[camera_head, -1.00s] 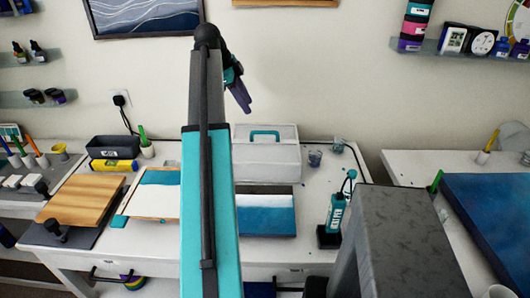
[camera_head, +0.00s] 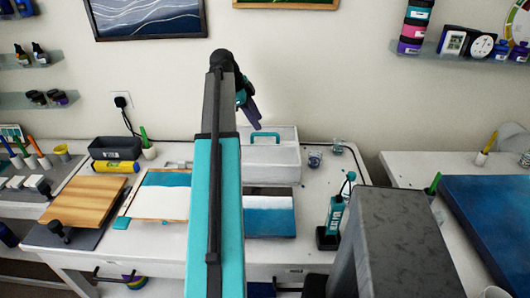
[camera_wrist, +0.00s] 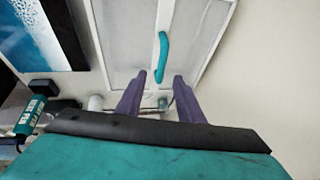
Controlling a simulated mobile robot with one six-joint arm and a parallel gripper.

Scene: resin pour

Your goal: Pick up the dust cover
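The dust cover (camera_head: 284,165) is a pale, boxy cover with a teal handle (camera_head: 264,136) on top. It stands on the white table, behind a blue and white panel. My gripper (camera_head: 256,122) is in the air just above the cover's handle in the head view, apart from it. In the wrist view, the cover (camera_wrist: 122,38) and its teal handle (camera_wrist: 162,57) lie beyond my two purple fingers. My gripper (camera_wrist: 158,85) is open and empty, with the handle in line with the gap. My arm hides the cover's left part in the head view.
The blue and white panel (camera_head: 268,222) lies in front of the cover. Clear cups (camera_head: 314,159) stand to its right and a teal bottle (camera_head: 335,215) stands front right. A wooden board (camera_head: 88,200) and a dark tray (camera_head: 115,148) are at the left.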

